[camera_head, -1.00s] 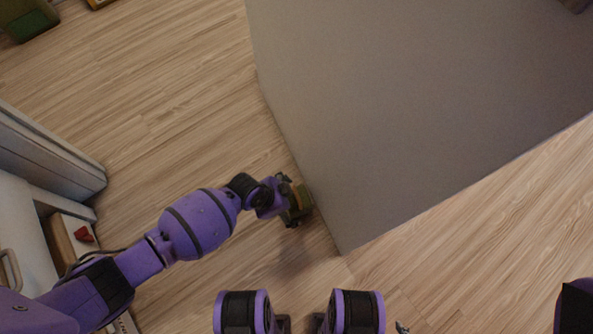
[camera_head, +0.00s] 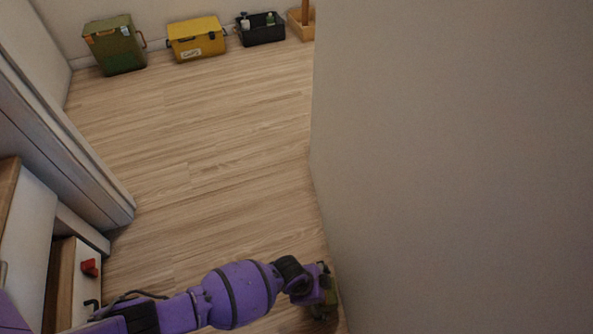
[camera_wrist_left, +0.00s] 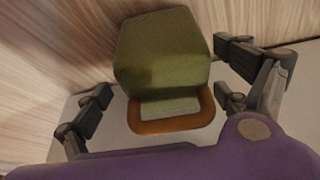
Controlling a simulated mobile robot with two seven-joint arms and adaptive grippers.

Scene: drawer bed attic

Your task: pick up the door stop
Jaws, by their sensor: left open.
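The door stop (camera_wrist_left: 160,50) appears to be the olive-green block with an orange-brown loop handle (camera_wrist_left: 172,125) in the left wrist view. In the head view only a small green part of it (camera_head: 331,298) shows beside the grey wall's foot, mostly hidden by my gripper. My left gripper (camera_wrist_left: 165,92) is open, with its dark fingers on both sides of the handle and the block's near end. I see no finger closed on it; whether any touches is unclear. My right gripper is not in view.
A large grey wall or panel (camera_head: 450,150) stands close on the right. White furniture with an open drawer (camera_head: 85,285) holding a red item (camera_head: 89,268) is at left. A green box (camera_head: 115,45), yellow box (camera_head: 197,40) and black bin (camera_head: 260,30) line the back. Wooden floor between is clear.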

